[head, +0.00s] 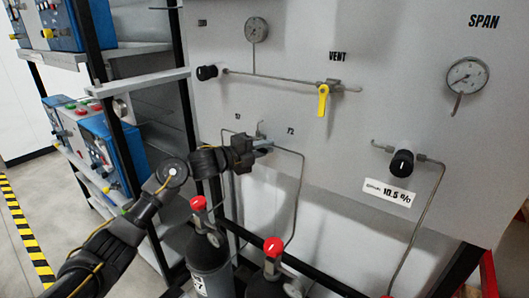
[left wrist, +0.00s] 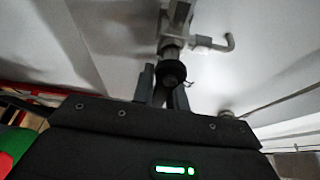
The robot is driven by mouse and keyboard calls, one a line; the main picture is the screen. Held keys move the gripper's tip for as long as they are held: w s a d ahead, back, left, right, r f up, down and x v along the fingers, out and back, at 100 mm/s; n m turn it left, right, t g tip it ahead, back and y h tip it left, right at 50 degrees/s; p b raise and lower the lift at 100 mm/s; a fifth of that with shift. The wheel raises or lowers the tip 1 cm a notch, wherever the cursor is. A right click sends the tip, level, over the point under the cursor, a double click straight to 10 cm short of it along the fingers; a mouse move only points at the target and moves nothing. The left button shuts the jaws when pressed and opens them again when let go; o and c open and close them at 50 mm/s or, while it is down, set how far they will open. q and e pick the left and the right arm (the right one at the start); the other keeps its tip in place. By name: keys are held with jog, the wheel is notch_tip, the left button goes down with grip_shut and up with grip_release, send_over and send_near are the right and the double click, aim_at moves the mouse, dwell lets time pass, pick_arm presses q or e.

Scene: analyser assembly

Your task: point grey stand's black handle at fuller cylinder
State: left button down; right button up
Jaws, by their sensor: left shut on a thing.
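The grey stand is a tall grey panel (head: 330,120) with piping on its front. My left gripper (head: 246,150) is at a valve (head: 262,146) low on it, between two small labels. In the left wrist view my left gripper (left wrist: 165,88) is shut on the black handle (left wrist: 172,72), below the metal valve body (left wrist: 176,35). In the head view the gripper hides the handle, so its pointing is unclear. A gas cylinder (head: 208,245) with a red knob stands below. A second cylinder (head: 265,287) with a red knob is nearer, to its right. Neither cylinder's fill can be read.
The panel has a yellow VENT handle (head: 323,100), two round gauges (head: 257,28) (head: 467,75) and black knobs (head: 207,73) (head: 401,163). Thin pipes run down beside the gripper. A shelf rack (head: 130,90) with blue devices stands left. Floor at far left is clear.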

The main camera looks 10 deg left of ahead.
pick_arm(q)
jog(key=shift+r+n, duration=0.15)
jog(key=shift+n, duration=0.25)
jog(key=c, duration=1.4)
grip_release()
jog(key=b+v, duration=0.3)
jog(key=v, duration=0.7)
jog(key=shift+s+a+b, duration=0.25)
jog(key=shift+a+b, duration=0.05)
jog(key=shift+b, duration=0.1)
